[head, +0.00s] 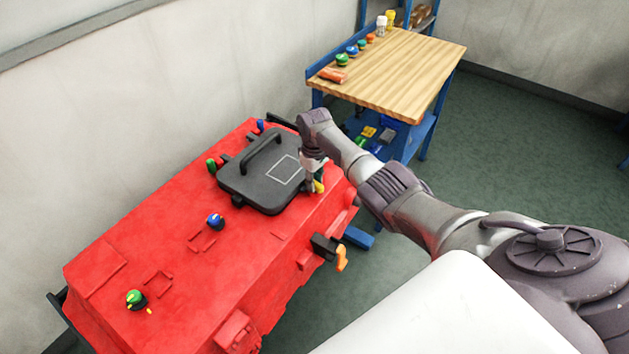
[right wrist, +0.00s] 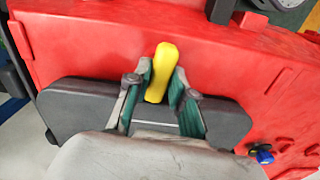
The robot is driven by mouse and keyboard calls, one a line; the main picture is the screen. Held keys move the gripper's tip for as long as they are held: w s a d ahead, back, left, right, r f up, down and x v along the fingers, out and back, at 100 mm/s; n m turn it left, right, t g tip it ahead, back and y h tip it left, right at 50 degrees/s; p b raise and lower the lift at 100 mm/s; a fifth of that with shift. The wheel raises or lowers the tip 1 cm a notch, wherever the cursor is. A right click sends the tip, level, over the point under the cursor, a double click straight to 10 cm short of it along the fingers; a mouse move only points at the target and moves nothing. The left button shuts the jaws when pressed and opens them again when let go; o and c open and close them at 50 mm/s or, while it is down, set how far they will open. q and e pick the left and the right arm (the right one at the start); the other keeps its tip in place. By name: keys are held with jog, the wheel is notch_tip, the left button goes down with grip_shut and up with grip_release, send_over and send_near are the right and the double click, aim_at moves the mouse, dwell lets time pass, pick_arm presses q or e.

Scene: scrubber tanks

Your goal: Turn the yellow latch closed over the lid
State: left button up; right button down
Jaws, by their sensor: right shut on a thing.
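The yellow latch (head: 319,187) is at the right edge of the black lid (head: 236,179), on top of the red tank (head: 120,260). In the right wrist view the latch (right wrist: 160,72) stands between the two fingers, its rounded end pointing away from the lid (right wrist: 70,112) over the red tank top. My right gripper (head: 317,180) reaches down over this edge and is shut on the latch; its fingers (right wrist: 162,85) flank it in the wrist view. The latch's base is hidden by the gripper. The lid lies flat with its handle up. My left gripper is not in view.
Blue knob (head: 215,221) and green knob (head: 135,298) stand on the tank. An orange-handled valve (head: 341,258) sticks out from its side. A wooden-topped bench (head: 400,70) with small items stands behind. Floor at right is clear.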

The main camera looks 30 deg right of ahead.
jog(key=shift+w+r+n, duration=0.1)
jog(key=shift+n, duration=0.5)
jog(key=c, duration=1.3)
grip_release()
notch_tip(320, 180, up, 12)
